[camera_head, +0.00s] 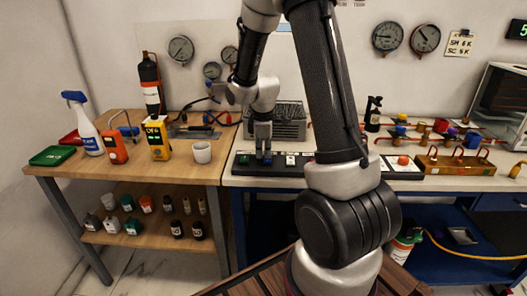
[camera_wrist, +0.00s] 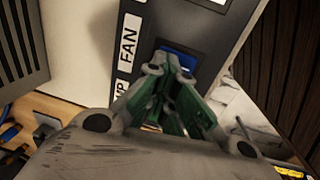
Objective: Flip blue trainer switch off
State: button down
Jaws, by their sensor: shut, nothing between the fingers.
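The black switch panel (camera_head: 255,170) lies along the front edge of the right-hand bench. In the head view my gripper (camera_head: 264,151) points down over the panel at the blue switch, which it largely covers. In the wrist view the blue switch (camera_wrist: 179,54) shows just beyond my gripper (camera_wrist: 169,68), beside a white FAN label (camera_wrist: 129,42). My green-padded fingers are shut and hold nothing. The fingertips are at or very near the blue switch; I cannot tell whether they touch it. The switch's tilt is hidden.
A green switch (camera_head: 243,159) sits left of my gripper and a white one (camera_head: 291,160) right of it. A grey vented box (camera_head: 290,124) stands behind the panel. A white cup (camera_head: 202,152) stands on the wooden bench to the left.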

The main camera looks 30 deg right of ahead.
jog(key=shift+s+a+r, duration=0.15)
jog(key=shift+s+a, duration=0.3)
jog(key=shift+s, duration=0.2)
notch_tip(320, 180, up, 14)
jog(key=w, duration=0.1)
jog(key=shift+w+d, duration=0.15)
jog(key=shift+d, duration=0.3)
dwell(0.5)
